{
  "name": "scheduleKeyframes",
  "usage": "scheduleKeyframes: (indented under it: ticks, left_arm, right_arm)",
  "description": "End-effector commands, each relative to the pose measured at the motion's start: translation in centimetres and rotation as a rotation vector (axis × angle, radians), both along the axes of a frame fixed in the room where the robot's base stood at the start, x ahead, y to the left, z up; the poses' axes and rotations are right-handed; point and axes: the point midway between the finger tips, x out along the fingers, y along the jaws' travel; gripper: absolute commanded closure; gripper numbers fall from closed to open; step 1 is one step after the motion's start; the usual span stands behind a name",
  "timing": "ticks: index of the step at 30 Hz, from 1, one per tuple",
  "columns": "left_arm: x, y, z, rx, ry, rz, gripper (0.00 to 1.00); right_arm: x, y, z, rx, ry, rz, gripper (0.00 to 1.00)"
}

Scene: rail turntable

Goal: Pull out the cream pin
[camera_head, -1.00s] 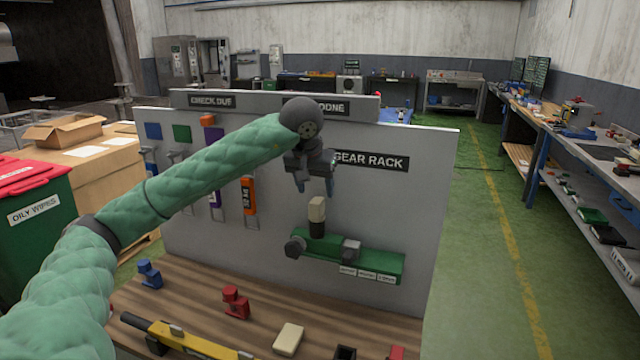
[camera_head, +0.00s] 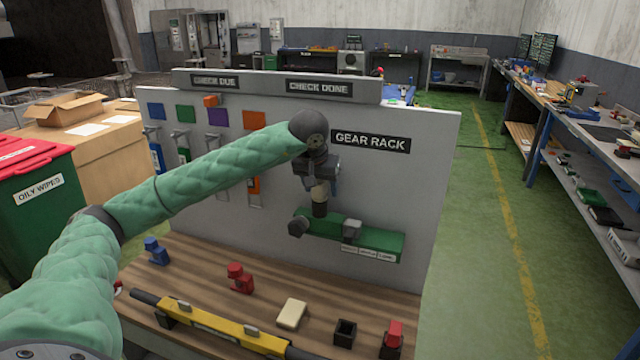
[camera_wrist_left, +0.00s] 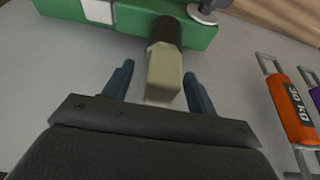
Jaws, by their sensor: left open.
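The cream pin (camera_head: 319,197) stands upright in a dark collar on the green rack (camera_head: 372,240), which is fixed to the grey panel under the GEAR RACK sign. My left gripper (camera_head: 319,187) is right above the rack and hides the pin's upper part in the head view. In the left wrist view, the cream pin (camera_wrist_left: 163,76) lies between the two open blue-grey fingers, with a visible gap on each side. Its dark collar (camera_wrist_left: 165,32) meets the green rack (camera_wrist_left: 195,38). My right gripper is not in view.
The grey panel (camera_head: 425,150) rises close behind the rack. On the wooden bench stand a blue piece (camera_head: 156,250), a red piece (camera_head: 239,278), a cream block (camera_head: 292,314) and a yellow bar (camera_head: 232,334).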

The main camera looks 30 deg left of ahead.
Motion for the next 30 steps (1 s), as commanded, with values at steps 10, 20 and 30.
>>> scheduleKeyframes:
  ticks: [10,20,30]
  left_arm:
    - [-0.01,-0.01,0.04,0.000,0.000,0.000,0.90]
    - [-0.01,-0.01,0.13,0.000,0.000,0.000,0.91]
    - [0.00,-0.02,0.68,-0.001,-0.001,0.000,0.91]
  right_arm:
    - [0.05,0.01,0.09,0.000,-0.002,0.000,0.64]
    - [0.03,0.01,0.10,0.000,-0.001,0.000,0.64]
    - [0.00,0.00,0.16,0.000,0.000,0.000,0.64]
